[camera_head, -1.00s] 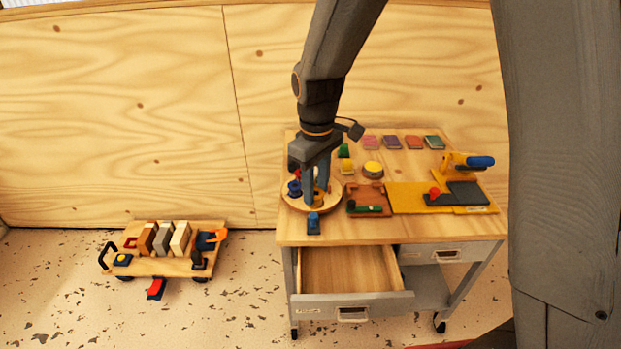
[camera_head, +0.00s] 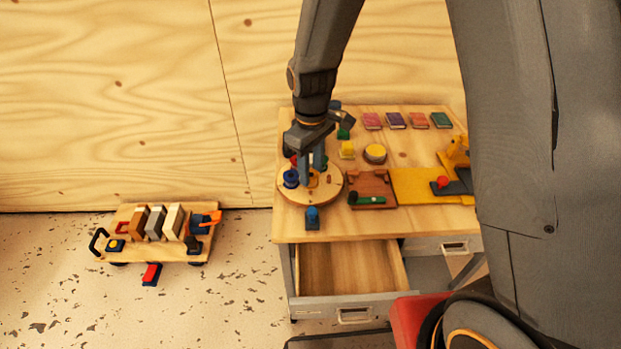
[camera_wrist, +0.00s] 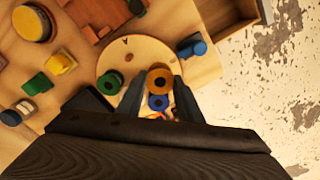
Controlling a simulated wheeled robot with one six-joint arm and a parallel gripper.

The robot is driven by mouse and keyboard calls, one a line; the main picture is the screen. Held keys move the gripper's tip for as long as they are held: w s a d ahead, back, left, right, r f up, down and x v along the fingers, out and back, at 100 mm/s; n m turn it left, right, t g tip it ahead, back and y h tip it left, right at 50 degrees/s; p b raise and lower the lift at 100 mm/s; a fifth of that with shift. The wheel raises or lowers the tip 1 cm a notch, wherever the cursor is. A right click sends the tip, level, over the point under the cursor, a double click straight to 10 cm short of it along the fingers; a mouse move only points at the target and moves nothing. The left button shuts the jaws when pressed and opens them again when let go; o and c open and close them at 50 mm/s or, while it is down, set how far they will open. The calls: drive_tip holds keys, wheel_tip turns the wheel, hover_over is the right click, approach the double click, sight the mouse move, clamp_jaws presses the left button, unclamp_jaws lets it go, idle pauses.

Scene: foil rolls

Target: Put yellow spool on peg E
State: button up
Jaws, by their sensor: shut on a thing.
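My gripper (camera_head: 312,168) points down over a round wooden disc (camera_head: 325,197) on the left part of the table. In the wrist view its two fingers are closed around the yellow spool (camera_wrist: 159,79), which looks orange-yellow with a dark centre hole. In the head view the spool (camera_head: 312,181) shows only partly between the fingers. A blue spool (camera_wrist: 158,102) sits right beside it, and a green spool (camera_wrist: 111,83) stands on the disc (camera_wrist: 124,52) to the left. A letter A shows near the disc's rim. I cannot make out peg E.
The front drawer (camera_head: 347,268) is open. A cart with blocks (camera_head: 158,233) stands left.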

sight(311, 180)
drive_tip(key=shift+f, duration=1.75)
drive_tip(key=shift+f, duration=0.15)
drive_tip(key=o, duration=1)
wheel_tip(311, 180, up, 12)
drive_tip(key=b, duration=0.1)
drive_tip(key=s+d+m, duration=0.3)
drive_tip(key=s+d, duration=0.2)
drive_tip(key=s+d+m, duration=0.3)
drive_tip(key=s+d, duration=0.1)
drive_tip(key=s, duration=0.1)
drive_tip(key=s+d+r+m, duration=0.1)
drive_tip(key=s+d+m, duration=0.2)
drive_tip(key=s+d, duration=0.2)
drive_tip(key=shift+s+d, duration=0.15)
drive_tip(key=shift+d, duration=0.2)
